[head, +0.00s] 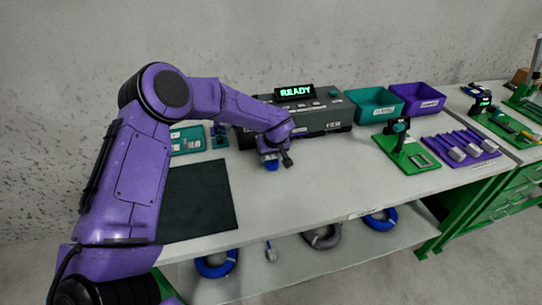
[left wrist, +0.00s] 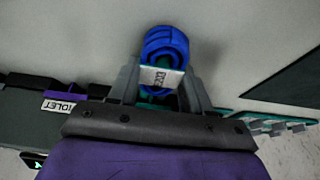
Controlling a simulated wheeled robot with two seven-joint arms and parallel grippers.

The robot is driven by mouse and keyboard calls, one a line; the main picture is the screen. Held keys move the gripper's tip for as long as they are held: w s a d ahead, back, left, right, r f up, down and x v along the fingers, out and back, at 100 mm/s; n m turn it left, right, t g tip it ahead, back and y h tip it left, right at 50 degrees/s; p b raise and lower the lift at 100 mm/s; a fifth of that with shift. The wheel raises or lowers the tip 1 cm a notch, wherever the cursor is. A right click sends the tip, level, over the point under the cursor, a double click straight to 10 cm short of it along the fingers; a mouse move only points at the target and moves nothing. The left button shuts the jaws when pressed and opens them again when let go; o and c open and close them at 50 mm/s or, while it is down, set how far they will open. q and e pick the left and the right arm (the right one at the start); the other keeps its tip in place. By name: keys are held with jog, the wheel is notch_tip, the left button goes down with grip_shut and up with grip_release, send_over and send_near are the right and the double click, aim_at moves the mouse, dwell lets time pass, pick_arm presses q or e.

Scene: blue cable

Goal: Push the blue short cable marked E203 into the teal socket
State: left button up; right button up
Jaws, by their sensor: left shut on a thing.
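My left gripper (head: 270,160) is shut on the blue short cable (head: 271,167), low in front of the grey test box (head: 325,116). In the left wrist view the cable is a small blue coil (left wrist: 166,48) with a white tag (left wrist: 161,78) between the two grey fingers (left wrist: 160,88). The tag's print is too small to read surely. I cannot make out the teal socket clearly; my gripper and arm cover part of the box front. A purple piece with a "VIOLET" label (left wrist: 58,105) shows left of the gripper. My right gripper is not in view.
A green stand (head: 407,157) and purple rack (head: 461,149) are further right. A dark mat (head: 199,200) lies left. The table front centre (head: 320,185) is clear.

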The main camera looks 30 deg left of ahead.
pick_arm(q)
jog(key=shift+w+a+p, duration=0.45)
jog(key=shift+w+a, duration=0.2)
jog(key=shift+a, duration=0.15)
dwell(0.4)
jog(key=shift+p, duration=0.5)
jog(key=shift+w+a, duration=0.6)
jog(key=shift+a, duration=0.1)
jog(key=o, duration=1.1)
jog(key=shift+a, duration=0.1)
jog(key=shift+o, duration=0.2)
